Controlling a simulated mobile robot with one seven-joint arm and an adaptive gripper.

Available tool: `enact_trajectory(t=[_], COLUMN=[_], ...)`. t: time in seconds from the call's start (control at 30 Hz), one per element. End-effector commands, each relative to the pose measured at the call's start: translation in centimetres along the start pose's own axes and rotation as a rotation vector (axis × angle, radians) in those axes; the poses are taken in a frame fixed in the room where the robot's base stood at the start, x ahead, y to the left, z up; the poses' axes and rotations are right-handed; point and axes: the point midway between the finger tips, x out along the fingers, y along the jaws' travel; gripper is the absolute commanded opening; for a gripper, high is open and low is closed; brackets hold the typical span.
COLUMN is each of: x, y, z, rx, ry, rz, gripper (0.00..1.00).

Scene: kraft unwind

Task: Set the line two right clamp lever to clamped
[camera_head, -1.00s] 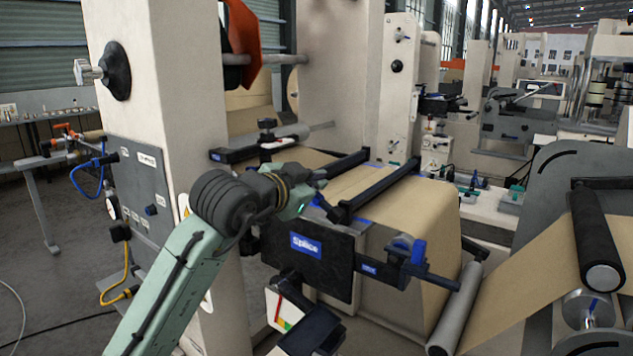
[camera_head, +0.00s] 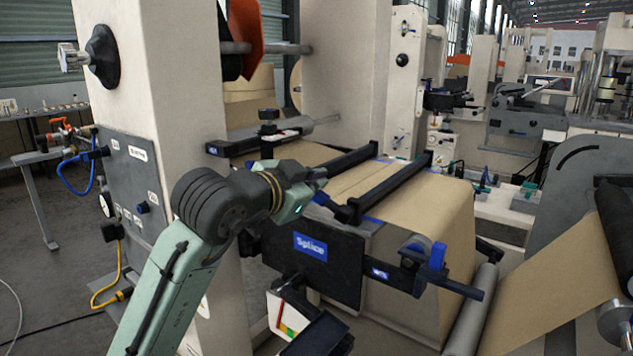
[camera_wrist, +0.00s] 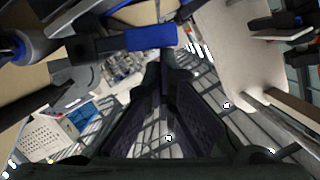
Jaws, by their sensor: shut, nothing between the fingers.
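The splice table carries brown kraft web (camera_head: 425,205) under two black clamp bars, a left bar (camera_head: 345,160) and a right bar (camera_head: 395,187). In the wrist view a blue lever piece on a dark bar (camera_wrist: 150,38) lies just beyond my fingertips (camera_wrist: 165,72). The fingers are shut and empty, apart from the blue piece as far as I can tell. I cannot tell which lever is line two right, or its setting.
A black board marked Splice (camera_head: 315,262) stands below my gripper. A blue knob (camera_head: 436,258) on a dark rod sticks out at right. A beige column (camera_head: 150,70) rises at left. A grey roller (camera_head: 470,310) and sloping web lie at right.

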Motion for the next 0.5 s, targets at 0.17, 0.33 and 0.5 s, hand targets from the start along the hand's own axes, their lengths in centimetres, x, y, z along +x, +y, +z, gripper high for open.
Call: enact_trajectory(t=[0.17,0.33,0.5], x=[0.2,0.3,0.4], y=[0.2,0.1,-0.1], z=[0.9,1.4,1.8], rx=[-0.002,-0.001,-0.002], ry=[0.000,-0.001,-0.002], rz=[0.002,0.001,0.000], gripper=[0.00,0.00,0.00])
